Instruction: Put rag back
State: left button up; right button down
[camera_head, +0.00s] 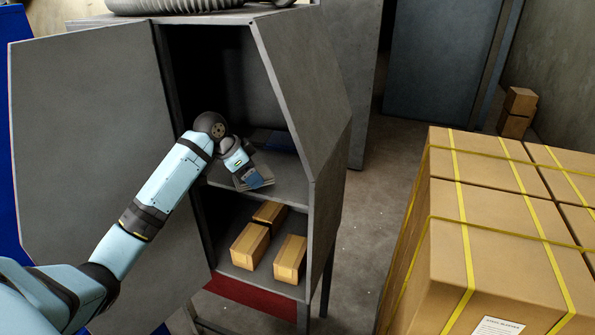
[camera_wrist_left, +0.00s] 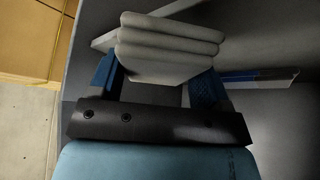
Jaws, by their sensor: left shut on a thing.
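A folded grey rag (camera_wrist_left: 168,48) sits between the two blue fingers of my left gripper (camera_wrist_left: 160,85) in the left wrist view. The gripper is shut on it. In the head view my left gripper (camera_head: 254,178) reaches into the open grey cabinet (camera_head: 300,80), at the front of its middle shelf (camera_head: 283,178). The rag shows only in part there (camera_head: 262,170), just past the fingers. I cannot tell whether the rag touches the shelf. My right gripper is in neither view.
The cabinet door (camera_head: 85,140) stands open at the left. A flat blue item (camera_head: 275,141) lies deeper on the middle shelf. Cardboard boxes (camera_head: 289,258) stand on the lower shelf. Large strapped boxes (camera_head: 500,230) fill the right side. Floor between (camera_head: 365,220) is clear.

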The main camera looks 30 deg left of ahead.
pick_arm(q)
jog(key=p, duration=0.3)
send_near(304, 179)
jog(key=shift+w+d+f, duration=0.7)
jog(key=shift+w+f, duration=0.15)
jog(key=shift+w+d+f, duration=0.1)
jog(key=shift+w+d, duration=0.1)
jog(key=shift+w, duration=0.2)
jog(key=shift+s+f+p, duration=0.1)
jog(key=shift+f+p, duration=0.45)
jog(key=shift+f, duration=1.3)
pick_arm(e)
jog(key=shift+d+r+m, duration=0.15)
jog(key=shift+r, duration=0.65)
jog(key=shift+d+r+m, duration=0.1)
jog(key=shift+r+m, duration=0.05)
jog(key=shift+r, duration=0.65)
pick_arm(q)
jog(key=o, duration=0.9)
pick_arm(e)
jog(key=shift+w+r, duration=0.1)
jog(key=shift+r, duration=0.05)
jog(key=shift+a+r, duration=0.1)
